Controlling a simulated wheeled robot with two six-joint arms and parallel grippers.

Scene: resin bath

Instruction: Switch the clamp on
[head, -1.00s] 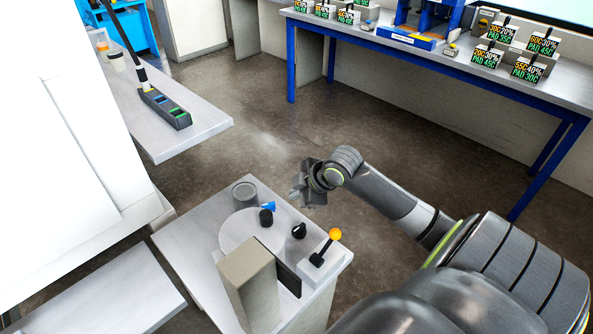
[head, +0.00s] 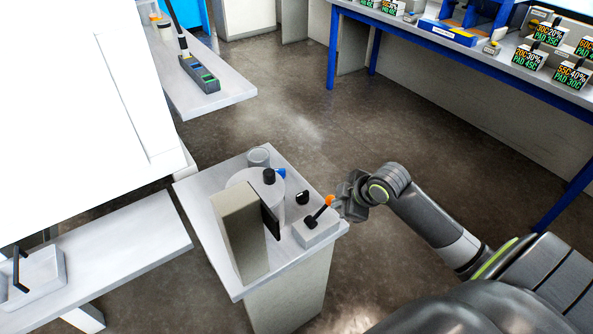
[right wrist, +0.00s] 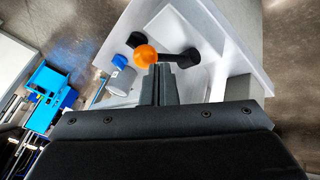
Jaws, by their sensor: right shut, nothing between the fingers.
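A lever with an orange ball knob (head: 329,201) and a dark stem stands on a light grey box (head: 316,234) at the right edge of a small stand. The stem leans toward my right gripper. My right gripper (head: 343,207) is shut and empty, with its fingertips right beside the knob. In the right wrist view, the knob (right wrist: 145,55) shows just beyond the shut fingertips (right wrist: 160,68), a little to their left. I cannot tell whether they touch. My left gripper is not in view.
The stand's top (head: 205,187) also carries a round grey drum with a blue part, a small black knob (head: 302,197) and an upright beige panel (head: 238,235). A blue-legged bench (head: 480,60) with several displays is at the back right. Open floor lies between.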

